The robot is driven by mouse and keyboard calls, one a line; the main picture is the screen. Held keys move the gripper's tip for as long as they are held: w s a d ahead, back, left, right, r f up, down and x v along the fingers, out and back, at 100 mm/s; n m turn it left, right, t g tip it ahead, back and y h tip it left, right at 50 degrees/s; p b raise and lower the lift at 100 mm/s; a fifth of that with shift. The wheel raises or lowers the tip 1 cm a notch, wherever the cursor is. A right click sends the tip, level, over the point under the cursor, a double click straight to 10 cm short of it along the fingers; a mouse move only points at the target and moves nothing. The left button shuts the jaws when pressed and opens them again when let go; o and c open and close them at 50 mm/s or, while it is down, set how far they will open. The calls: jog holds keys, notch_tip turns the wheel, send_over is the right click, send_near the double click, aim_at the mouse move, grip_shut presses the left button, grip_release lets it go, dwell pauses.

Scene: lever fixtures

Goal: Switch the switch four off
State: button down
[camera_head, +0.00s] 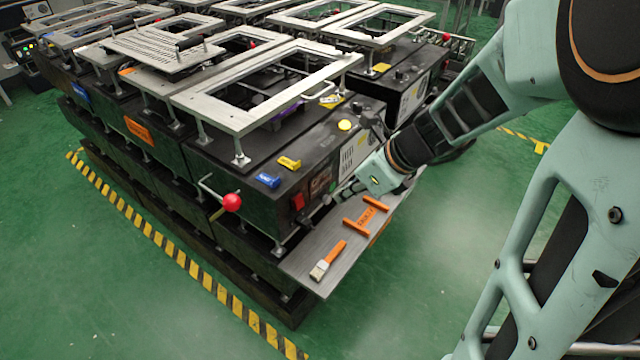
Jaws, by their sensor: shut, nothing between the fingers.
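The near lever fixture (235,160) is a black box with a metal frame on top. A red switch (299,201) sits low on its front panel, beside a small dark panel (321,182) with red marks. I cannot tell which switch is number four, nor read any switch position. My gripper (328,199) is shut and empty, with its tips close to the front panel, just right of the red switch. I cannot tell whether the tips touch the panel. My gripper and wrist hide part of the panel's lower right.
A metal shelf (312,262) sticks out below the panel, holding a brush (328,260) and an orange-handled tool (366,215). A red-knobbed lever (231,202) juts from the left side. Yellow-black tape (195,268) marks the green floor, which is open in front.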

aim_at(298, 202)
dwell(0.3)
jog(key=shift+w+a+r+b+x, duration=0.25)
jog(key=shift+b+x, duration=0.55)
jog(key=shift+x, duration=1.35)
jog(key=shift+w+a+r+b+x, duration=0.35)
jog(key=shift+b+x, duration=0.45)
jog(key=shift+x, duration=1.35)
jog(key=shift+w+a+r+b+x, duration=0.1)
jog(key=shift+a+r+b+x, duration=0.45)
jog(key=shift+x, duration=1.6)
jog(key=shift+d+f+b, duration=0.2)
jog(key=shift+f+b, duration=0.25)
